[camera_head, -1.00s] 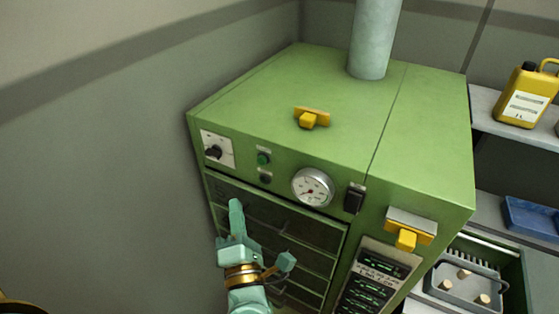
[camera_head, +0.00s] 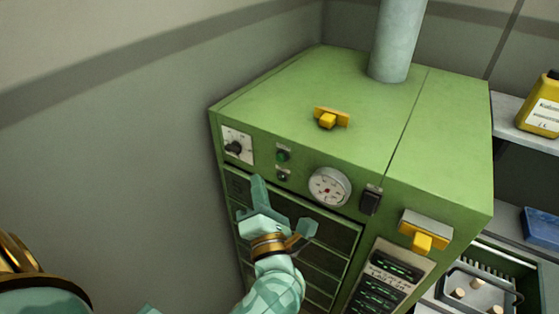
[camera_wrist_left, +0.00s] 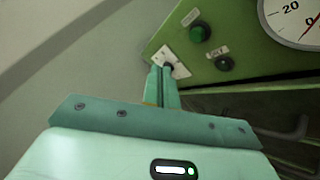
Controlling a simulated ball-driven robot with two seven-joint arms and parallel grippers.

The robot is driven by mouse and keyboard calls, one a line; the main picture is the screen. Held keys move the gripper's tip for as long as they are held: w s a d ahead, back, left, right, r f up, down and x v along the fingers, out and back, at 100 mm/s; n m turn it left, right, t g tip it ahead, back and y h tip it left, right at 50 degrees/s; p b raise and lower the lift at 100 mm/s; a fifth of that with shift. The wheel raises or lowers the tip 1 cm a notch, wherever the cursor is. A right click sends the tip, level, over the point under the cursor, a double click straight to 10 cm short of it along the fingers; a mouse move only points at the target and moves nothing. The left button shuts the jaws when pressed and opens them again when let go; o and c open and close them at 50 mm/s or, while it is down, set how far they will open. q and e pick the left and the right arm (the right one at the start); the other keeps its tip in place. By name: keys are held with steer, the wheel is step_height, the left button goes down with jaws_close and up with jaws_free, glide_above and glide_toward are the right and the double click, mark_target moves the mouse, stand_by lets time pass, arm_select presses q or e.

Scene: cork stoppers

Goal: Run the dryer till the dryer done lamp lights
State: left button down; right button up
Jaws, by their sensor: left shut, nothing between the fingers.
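The dryer is a green cabinet (camera_head: 300,90) with a control panel on its front. A dark knob on a white plate (camera_head: 238,146) is at the panel's left; the plate also shows in the wrist view (camera_wrist_left: 183,71). Beside it are a green round button or lamp (camera_head: 283,155) and a dark round one (camera_head: 282,177); neither looks brightly lit, and their labels are unreadable. The round gauge (camera_head: 329,187) has a red needle near 0. My left gripper (camera_head: 257,181) is shut and empty, just below the knob; its fingertips partly cover the knob in the wrist view. My right gripper is out of view.
Dark drawers (camera_head: 305,215) fill the front below the panel. Yellow handles (camera_head: 331,117) sit on top and at the right (camera_head: 424,240). A black switch (camera_head: 371,200) is right of the gauge. A wall stands close on the left. A tray with corks (camera_head: 458,293) is at lower right.

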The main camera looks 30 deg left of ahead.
mark_target(280, 158)
arm_select(q)
steer(key=shift+w+d, duration=0.2)
steer(key=shift+w, duration=2.3)
steer(key=shift+w, duration=0.1)
steer(key=shift+w, duration=0.35)
steer(key=shift+w, duration=0.4)
stand_by(0.6)
steer(key=shift+s, duration=0.9)
steer(key=shift+p, duration=0.3)
